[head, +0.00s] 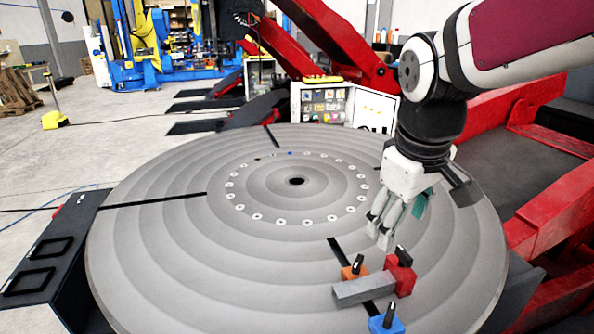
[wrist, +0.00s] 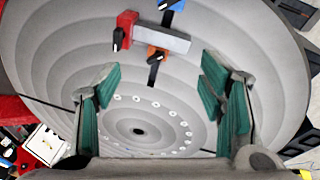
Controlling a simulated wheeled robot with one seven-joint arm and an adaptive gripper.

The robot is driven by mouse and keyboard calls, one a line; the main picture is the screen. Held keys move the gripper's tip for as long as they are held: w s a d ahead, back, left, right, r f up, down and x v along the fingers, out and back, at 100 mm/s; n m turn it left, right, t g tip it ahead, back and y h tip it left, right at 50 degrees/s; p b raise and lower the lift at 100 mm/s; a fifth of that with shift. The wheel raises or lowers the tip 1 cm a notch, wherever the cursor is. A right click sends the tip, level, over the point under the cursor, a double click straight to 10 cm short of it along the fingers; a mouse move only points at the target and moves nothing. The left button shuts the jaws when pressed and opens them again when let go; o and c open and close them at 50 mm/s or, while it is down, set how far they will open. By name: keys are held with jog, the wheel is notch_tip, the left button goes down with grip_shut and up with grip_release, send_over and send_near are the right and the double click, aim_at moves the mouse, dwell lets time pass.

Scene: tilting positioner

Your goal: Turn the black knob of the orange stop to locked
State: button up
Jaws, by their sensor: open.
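The orange stop (head: 347,273) sits on the round grey turntable (head: 150,240), against one side of a grey bar (head: 352,292). Its black knob (head: 358,262) stands up from its top, leaning slightly. In the wrist view the orange stop (wrist: 163,51) lies between and beyond my fingers, with its knob (wrist: 154,73) pointing down the picture. My gripper (head: 382,234) is open and empty, above the turntable and behind the stop in the head view. Its green-padded fingers show wide apart in the wrist view (wrist: 160,82). I cannot read any lock mark.
A red stop (head: 402,276) with a black knob touches the bar's end. A blue stop (head: 386,324) with a black knob is near the front edge. Dark slots and a ring of pale holes mark the turntable. Red machine frames (head: 555,210) stand at right.

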jog(key=w+f+n+g+p, duration=0.1)
jog(key=w+f+n+p, duration=0.15)
jog(key=w, duration=0.45)
jog(key=n+g+y, duration=0.1)
jog(key=n+g, duration=0.1)
jog(key=n, duration=0.2)
send_over(358, 261)
notch_tip(358, 261, down, 7)
notch_tip(358, 261, down, 13)
jog(key=shift+w+p, duration=0.1)
jog(key=shift+p, duration=1.05)
jog(key=c, duration=1.2)
